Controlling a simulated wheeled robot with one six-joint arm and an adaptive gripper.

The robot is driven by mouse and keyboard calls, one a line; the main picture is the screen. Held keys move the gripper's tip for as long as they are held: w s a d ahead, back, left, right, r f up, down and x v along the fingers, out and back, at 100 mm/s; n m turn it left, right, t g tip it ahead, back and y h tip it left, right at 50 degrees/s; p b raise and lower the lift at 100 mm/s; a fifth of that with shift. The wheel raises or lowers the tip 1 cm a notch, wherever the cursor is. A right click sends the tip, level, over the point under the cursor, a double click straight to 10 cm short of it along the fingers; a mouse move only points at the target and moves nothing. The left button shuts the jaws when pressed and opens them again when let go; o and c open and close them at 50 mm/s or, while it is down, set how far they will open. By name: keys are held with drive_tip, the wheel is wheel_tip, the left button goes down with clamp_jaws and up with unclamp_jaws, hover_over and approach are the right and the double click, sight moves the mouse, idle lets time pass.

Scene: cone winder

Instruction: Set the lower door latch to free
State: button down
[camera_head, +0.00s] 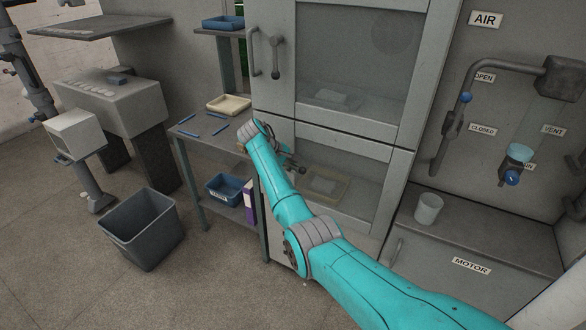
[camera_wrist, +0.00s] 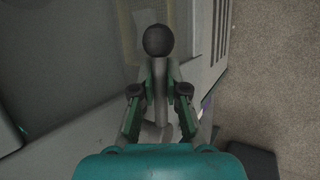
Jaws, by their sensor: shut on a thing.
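The lower door (camera_head: 365,200) of the grey cabinet appears closed, with a window in it. Its latch shows in the wrist view as a pale lever with a round dark knob (camera_wrist: 158,40) at its end. My gripper (camera_wrist: 160,92) is shut on this latch lever just below the knob, one finger on each side. In the head view my gripper (camera_head: 288,162) is at the left edge of the lower door, and it and my arm hide most of the latch there. I cannot tell the latch's setting.
The upper door (camera_head: 350,125) with its handle (camera_head: 276,55) is above. A side table (camera_head: 190,140) with a beige tray (camera_head: 229,104) and blue pens stands left. A grey bin (camera_head: 140,228) is on the floor. A white cup (camera_head: 428,208) stands on the right ledge.

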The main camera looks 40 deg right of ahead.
drive_tip(key=c, duration=1.4)
unclamp_jaws()
drive_tip(key=shift+c, duration=0.2)
drive_tip(key=v, duration=1.2)
drive_tip(key=shift+f, duration=0.1)
